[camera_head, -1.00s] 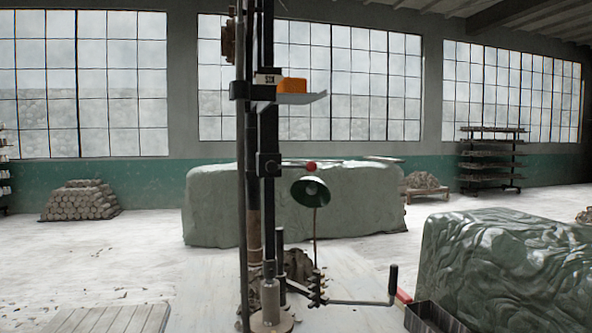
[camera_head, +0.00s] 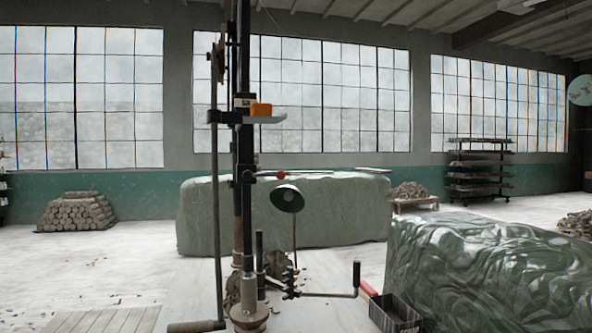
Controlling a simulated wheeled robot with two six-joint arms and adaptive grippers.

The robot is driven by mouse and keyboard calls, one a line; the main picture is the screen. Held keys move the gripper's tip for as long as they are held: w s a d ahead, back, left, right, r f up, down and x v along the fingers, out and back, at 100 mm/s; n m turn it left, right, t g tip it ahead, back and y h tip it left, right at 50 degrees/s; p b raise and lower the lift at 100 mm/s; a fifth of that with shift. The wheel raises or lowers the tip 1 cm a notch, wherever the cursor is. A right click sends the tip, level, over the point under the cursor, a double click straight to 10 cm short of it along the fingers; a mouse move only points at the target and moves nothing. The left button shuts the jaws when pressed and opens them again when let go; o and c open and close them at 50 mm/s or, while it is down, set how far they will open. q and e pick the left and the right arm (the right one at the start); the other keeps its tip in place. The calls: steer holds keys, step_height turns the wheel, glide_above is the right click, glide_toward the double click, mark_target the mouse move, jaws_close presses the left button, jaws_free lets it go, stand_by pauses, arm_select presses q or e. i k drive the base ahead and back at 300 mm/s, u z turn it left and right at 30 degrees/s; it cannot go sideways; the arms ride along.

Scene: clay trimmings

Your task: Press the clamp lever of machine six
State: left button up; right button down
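A tall dark machine (camera_head: 244,150) stands upright left of centre. A small label plate (camera_head: 243,102) is on its column, too small to read surely. A short rod with a red ball (camera_head: 281,175) juts right from the column. A crank with a dark upright grip (camera_head: 356,274) reaches right near the base. A long bar on the left ends in a brownish handle (camera_head: 195,327) at the bottom edge. I cannot tell which of these is the clamp lever. Neither of my grippers is in view.
An orange block (camera_head: 261,109) sits on a small shelf, above a green lamp (camera_head: 287,198). Large green wrapped blocks stand behind (camera_head: 340,215) and right (camera_head: 480,275). Pale floor is open at left.

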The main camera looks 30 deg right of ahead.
mark_target(247, 175)
steer(key=z, duration=0.3)
steer(key=i, duration=1.15)
steer(key=u, duration=0.45)
